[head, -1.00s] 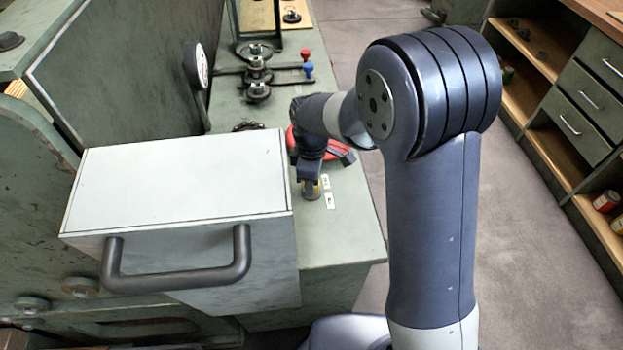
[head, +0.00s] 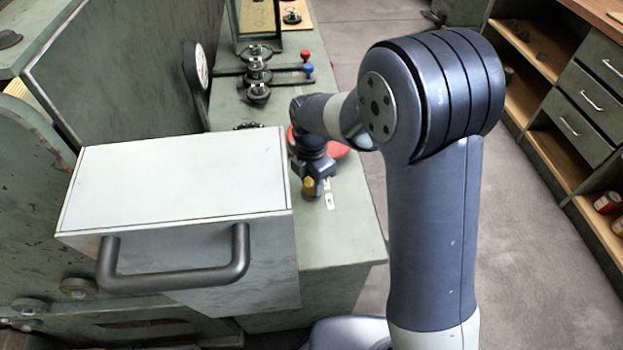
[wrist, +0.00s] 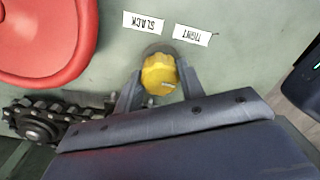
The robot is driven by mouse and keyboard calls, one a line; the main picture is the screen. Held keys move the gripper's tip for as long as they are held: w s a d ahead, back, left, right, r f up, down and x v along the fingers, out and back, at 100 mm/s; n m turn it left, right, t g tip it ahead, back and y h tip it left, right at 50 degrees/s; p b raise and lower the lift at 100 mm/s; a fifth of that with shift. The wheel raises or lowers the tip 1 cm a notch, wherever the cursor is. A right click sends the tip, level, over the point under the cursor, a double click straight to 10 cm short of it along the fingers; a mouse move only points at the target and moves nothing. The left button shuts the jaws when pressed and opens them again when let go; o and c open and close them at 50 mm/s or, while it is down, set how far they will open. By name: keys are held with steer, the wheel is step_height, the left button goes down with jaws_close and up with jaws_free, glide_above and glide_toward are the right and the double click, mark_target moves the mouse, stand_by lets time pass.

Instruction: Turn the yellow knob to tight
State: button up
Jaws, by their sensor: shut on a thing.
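The yellow knob (wrist: 159,74) sits on the green apron surface in the wrist view, with a pale mark on its top toward the lower right. It also shows, small, in the head view (head: 309,184). My gripper (wrist: 157,86) is shut on the knob, one finger on each side. A white SLACK label (wrist: 143,22) lies up and left of the knob, and a white TIGHT label (wrist: 192,35) up and right; both read upside down in the wrist view. The lower side of the knob is partly hidden by my gripper.
A red rounded part (wrist: 45,40) and a dark chain on a sprocket (wrist: 38,130) lie left of the knob in the wrist view. A large grey box with a black handle (head: 175,262) stands close left of my gripper. Red and blue levers (head: 308,70) stand farther back.

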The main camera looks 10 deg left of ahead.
mark_target(311, 181)
steer(key=shift+n, duration=0.5)
steer(key=o, duration=1)
step_height(311, 181, up, 11)
steer(key=shift+f, duration=0.1)
step_height(311, 181, down, 11)
stand_by(0.8)
